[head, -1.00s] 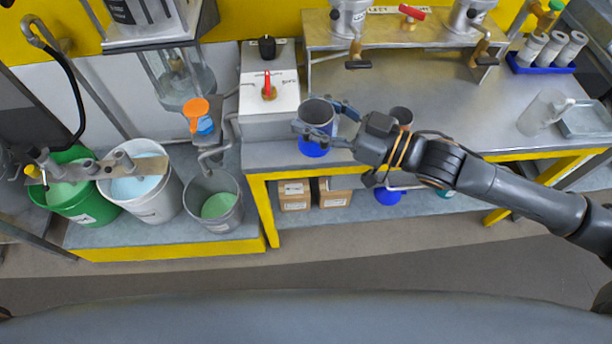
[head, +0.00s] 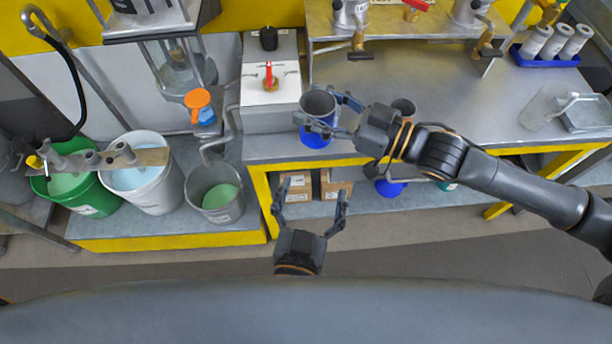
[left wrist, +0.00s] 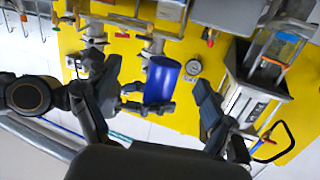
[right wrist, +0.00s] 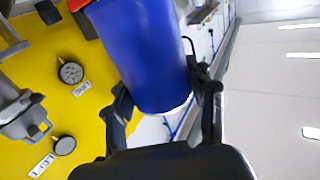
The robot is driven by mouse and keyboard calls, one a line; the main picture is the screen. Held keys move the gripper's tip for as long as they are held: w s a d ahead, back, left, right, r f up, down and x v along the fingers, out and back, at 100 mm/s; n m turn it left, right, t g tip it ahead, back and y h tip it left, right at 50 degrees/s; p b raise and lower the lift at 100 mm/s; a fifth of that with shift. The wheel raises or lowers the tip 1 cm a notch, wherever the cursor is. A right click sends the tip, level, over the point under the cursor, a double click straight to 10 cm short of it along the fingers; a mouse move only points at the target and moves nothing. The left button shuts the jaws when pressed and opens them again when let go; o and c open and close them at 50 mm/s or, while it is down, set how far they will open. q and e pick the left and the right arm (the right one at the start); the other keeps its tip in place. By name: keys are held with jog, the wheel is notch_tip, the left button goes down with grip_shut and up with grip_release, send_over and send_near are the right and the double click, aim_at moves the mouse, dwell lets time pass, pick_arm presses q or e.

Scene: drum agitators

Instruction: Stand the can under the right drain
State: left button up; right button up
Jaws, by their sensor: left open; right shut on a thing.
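The can (head: 318,132) is blue outside with a grey open top. My right gripper (head: 318,120) is shut on its upper part and holds it roughly upright at the bench's front left edge. The can also shows in the left wrist view (left wrist: 162,80) and large in the right wrist view (right wrist: 142,52). The right drain (head: 487,47) is a tap with a dark handle at the back of the bench, well to the right of the can. The left drain (head: 360,45) is nearer. My left gripper (head: 311,190) is open and empty, below the can in the head view.
The metal bench top (head: 450,105) has free room in the middle. A blue rack (head: 545,57) of white cylinders and a clear jug (head: 545,105) stand at right. A switch box (head: 270,85) is left of the can. Several buckets, including a grey one (head: 215,195), stand at left.

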pick_arm(q)
notch_tip(320, 180, up, 6)
jog(key=a+n+t, duration=0.1)
jog(key=t, duration=0.1)
jog(key=shift+y, duration=0.3)
jog(key=w, duration=0.3)
jog(key=w+d, duration=0.1)
jog(key=w, duration=0.7)
jog(key=shift+w+d, duration=0.2)
jog(key=shift+d, duration=0.15)
jog(key=c, duration=1.2)
jog(key=shift+c, duration=0.2)
pick_arm(e)
jog(key=o, duration=1.2)
jog(key=shift+d, duration=0.1)
